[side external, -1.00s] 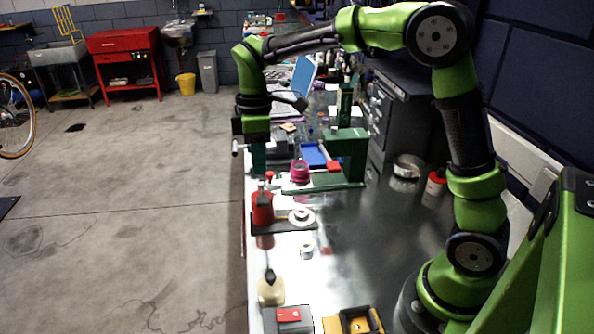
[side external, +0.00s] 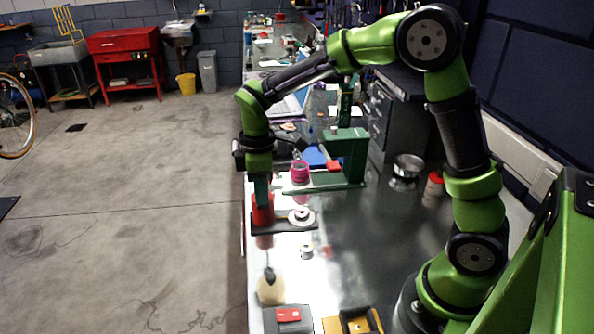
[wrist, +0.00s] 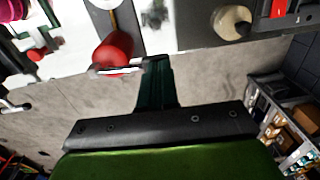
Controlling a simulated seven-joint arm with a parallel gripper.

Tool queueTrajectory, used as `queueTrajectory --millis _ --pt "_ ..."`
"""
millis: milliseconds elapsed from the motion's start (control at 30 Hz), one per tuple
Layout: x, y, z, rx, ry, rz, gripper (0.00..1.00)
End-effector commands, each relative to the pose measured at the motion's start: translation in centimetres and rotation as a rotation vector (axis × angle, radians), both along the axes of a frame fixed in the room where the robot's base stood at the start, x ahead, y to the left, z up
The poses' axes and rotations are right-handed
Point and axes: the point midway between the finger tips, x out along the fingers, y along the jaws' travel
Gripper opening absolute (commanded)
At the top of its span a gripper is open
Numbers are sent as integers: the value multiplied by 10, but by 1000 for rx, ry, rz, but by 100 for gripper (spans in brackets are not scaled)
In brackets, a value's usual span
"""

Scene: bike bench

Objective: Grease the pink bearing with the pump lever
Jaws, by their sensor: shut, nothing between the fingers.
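The pink bearing (side external: 299,172) is a pink ring at the left end of the green press-like stand (side external: 347,152); pink also shows at the wrist view's top left corner (wrist: 12,8). A red pump body (side external: 263,212) stands on a dark plate near the bench's left edge. In the wrist view the red pump (wrist: 114,48) has a pale bar across it, possibly its lever (wrist: 118,70). My gripper (side external: 262,197) is shut and empty, pointing down at the pump's top. In the wrist view its fingertips (wrist: 157,62) are beside the bar's end; contact is unclear.
A pale disc (side external: 301,216) sits on the dark plate right of the pump. A small roll (side external: 307,250), a cream bottle (side external: 270,289) and trays with red and yellow parts lie nearer. A metal bowl (side external: 407,168) stands to the right. Bare bench lies between.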

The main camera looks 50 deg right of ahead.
Motion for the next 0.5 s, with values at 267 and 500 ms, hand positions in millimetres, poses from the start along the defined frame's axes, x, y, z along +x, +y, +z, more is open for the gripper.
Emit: queueTrajectory --millis 267,500 --pt "-7 7 -23 -47 -54 0 0" --pt "-7 7 -21 -46 -53 1 0"
